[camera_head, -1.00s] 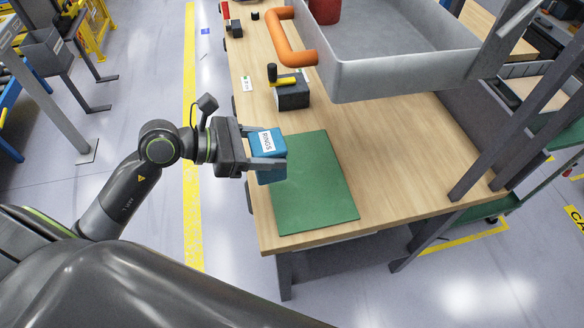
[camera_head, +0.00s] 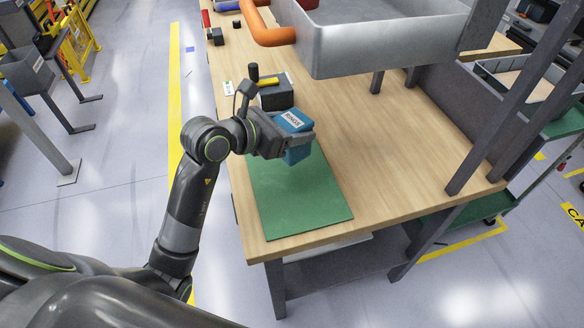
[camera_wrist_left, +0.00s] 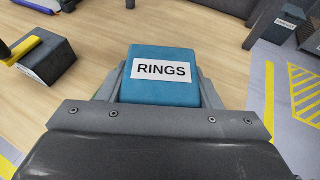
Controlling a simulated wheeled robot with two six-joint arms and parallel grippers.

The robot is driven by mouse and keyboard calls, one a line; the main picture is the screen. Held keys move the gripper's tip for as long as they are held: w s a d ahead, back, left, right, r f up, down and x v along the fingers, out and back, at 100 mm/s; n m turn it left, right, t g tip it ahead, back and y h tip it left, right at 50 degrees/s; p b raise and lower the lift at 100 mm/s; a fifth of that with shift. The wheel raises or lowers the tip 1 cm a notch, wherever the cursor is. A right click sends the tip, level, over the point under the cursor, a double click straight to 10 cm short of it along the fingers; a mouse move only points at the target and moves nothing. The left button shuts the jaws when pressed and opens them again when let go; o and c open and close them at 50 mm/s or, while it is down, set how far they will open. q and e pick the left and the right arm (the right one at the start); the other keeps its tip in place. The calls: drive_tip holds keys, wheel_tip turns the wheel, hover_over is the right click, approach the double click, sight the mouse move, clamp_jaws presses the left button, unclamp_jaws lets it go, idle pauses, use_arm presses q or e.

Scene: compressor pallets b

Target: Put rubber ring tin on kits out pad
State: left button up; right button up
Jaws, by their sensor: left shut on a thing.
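The rubber ring tin (camera_head: 291,122) is a blue box with a white RINGS label. My left gripper (camera_head: 297,140) is shut on it and holds it tilted over the far part of the green pad (camera_head: 300,200). The gap between tin and pad is hard to judge. In the left wrist view the tin (camera_wrist_left: 162,72) sits between the fingers with its label facing the camera. The green pad lies flat near the front left corner of the wooden table, with nothing seen resting on it. My right gripper does not show.
A dark block with a yellow-and-black handle (camera_head: 274,90) stands just behind the pad. Bare wood (camera_head: 390,150) lies right of the pad.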

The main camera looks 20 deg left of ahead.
sight(289, 155)
use_arm(q)
wheel_tip(289, 155, down, 8)
drive_tip(key=shift+s, duration=0.1)
drive_tip(key=shift+f, duration=0.1)
idle(0.3)
drive_tip(key=o, duration=1.1)
drive_tip(key=shift+s+a+r, duration=0.2)
drive_tip(key=shift+s+a, duration=0.05)
drive_tip(key=shift+s, duration=0.05)
drive_tip(key=v, duration=1.1)
drive_tip(key=shift+r, duration=0.15)
drive_tip(key=shift+d, duration=0.1)
